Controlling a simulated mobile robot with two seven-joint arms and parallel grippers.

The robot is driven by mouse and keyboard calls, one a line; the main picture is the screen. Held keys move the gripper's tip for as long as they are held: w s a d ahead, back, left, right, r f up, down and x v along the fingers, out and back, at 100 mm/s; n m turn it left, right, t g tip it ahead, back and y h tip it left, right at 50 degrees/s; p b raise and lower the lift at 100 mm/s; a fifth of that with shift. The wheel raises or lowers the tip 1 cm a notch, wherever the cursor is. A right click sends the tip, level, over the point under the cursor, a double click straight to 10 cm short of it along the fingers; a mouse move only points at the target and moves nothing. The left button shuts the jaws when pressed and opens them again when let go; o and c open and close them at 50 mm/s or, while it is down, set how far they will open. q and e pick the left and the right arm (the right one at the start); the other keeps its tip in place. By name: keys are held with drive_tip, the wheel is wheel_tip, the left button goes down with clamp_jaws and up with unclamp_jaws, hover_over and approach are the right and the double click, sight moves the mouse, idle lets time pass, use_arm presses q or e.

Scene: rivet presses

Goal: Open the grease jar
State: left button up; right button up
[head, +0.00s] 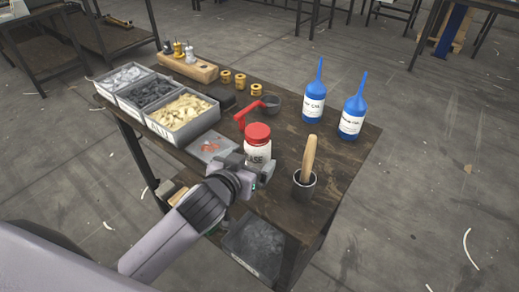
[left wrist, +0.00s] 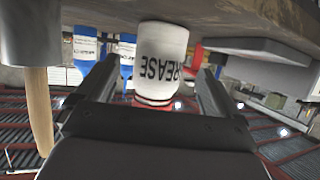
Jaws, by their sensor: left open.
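The grease jar (head: 258,147) is white with a red lid (head: 257,132) and stands upright on the dark table. The lid is on it. My left gripper (head: 258,168) is at the near side of the jar and covers part of its body in the head view. In the left wrist view, which is upside down, the grease jar (left wrist: 160,58) stands between the two open fingers (left wrist: 168,92), with a gap visible beside it. Whether a finger touches the jar cannot be told. My right gripper is not in view.
A cup with a wooden-handled tool (head: 306,178) stands right of the jar. Two blue bottles (head: 352,118) stand behind it. Grey bins (head: 150,123) hold small parts at left. A red-handled item (head: 257,108) and brass pieces (head: 240,82) lie behind the jar.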

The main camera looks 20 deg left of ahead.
sight(253, 157)
use_arm(q)
drive_tip(key=shift+x, duration=2.75)
drive_tip(key=c, duration=1.3)
drive_tip(key=shift+r, duration=0.1)
wheel_tip(253, 157, up, 20)
drive_tip(key=p, duration=0.2)
drive_tip(key=shift+s+p, duration=0.1)
drive_tip(key=shift+p, duration=0.25)
